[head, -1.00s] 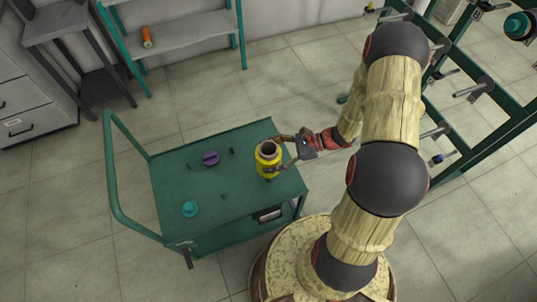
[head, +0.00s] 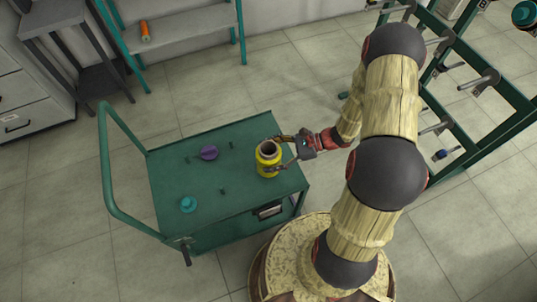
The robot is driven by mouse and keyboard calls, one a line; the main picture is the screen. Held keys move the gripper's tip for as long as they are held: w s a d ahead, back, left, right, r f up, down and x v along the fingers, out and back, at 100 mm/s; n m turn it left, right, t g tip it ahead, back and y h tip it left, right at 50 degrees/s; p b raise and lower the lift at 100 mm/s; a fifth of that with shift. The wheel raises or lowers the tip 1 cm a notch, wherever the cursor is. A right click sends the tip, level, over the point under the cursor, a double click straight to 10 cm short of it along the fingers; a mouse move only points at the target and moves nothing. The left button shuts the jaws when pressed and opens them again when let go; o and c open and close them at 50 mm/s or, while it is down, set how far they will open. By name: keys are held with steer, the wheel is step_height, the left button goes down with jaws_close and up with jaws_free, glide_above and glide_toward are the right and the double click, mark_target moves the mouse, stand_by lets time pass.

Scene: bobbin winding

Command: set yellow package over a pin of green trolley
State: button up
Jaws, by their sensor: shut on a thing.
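The yellow package (head: 267,162) is a short upright cylinder with a dark open top. It is over the right end of the green trolley's (head: 170,180) top. My gripper (head: 275,155) comes in from the right and is shut on it, with one finger on its far side and one on its near side. Thin dark pins stand on the trolley top, one (head: 231,145) left of the package and one (head: 222,190) nearer the front. I cannot tell whether a pin is under the package or whether its base touches the top.
A purple package (head: 208,152) and a teal package (head: 188,204) sit on the trolley's left half. The trolley's handle (head: 108,180) rises at its left end. A green rack with pegs (head: 470,110) stands right. A shelf with an orange spool (head: 145,32) is at the back.

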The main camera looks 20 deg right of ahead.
steer(key=shift+f+b, duration=0.8)
steer(key=shift+f, duration=0.65)
steer(key=shift+f+b, duration=0.75)
steer(key=shift+f, duration=0.5)
steer(key=o, duration=1.5)
steer(key=v, duration=1.2)
